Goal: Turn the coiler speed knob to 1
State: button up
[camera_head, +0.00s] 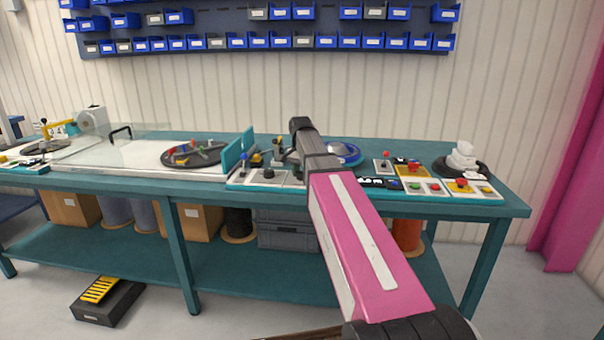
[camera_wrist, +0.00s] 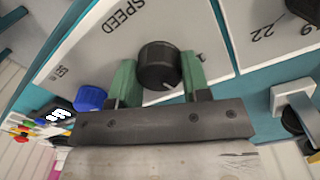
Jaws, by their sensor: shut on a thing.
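In the wrist view the black speed knob (camera_wrist: 159,66) sits on a light grey panel (camera_wrist: 90,45) marked "SPEED", with a "1" printed to the right of the knob. A pale pointer line shows on the knob's lower right edge. My gripper (camera_wrist: 160,72) has its two green fingers on either side of the knob and is shut on it. In the head view my pink and grey arm reaches over the bench and hides the knob and the gripper.
A blue knob (camera_wrist: 90,97) stands left of the fingers in the wrist view. In the head view the teal bench (camera_head: 510,205) carries a blue-rimmed disc (camera_head: 345,154), a lever box (camera_head: 384,164), button panels (camera_head: 475,187) and a dark turntable (camera_head: 195,153). Blue bins hang on the wall.

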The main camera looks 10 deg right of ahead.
aim_at(301, 172)
jog(key=n, duration=0.4)
jog(key=shift+n, duration=0.3)
jog(key=n, duration=0.4)
jog(key=shift+n, duration=0.3)
jog(key=o, duration=0.9)
jog(key=r, duration=1.1)
jog(key=shift+a, duration=0.25)
jog(key=shift+s+f, duration=0.1)
jog(key=shift+s, duration=0.05)
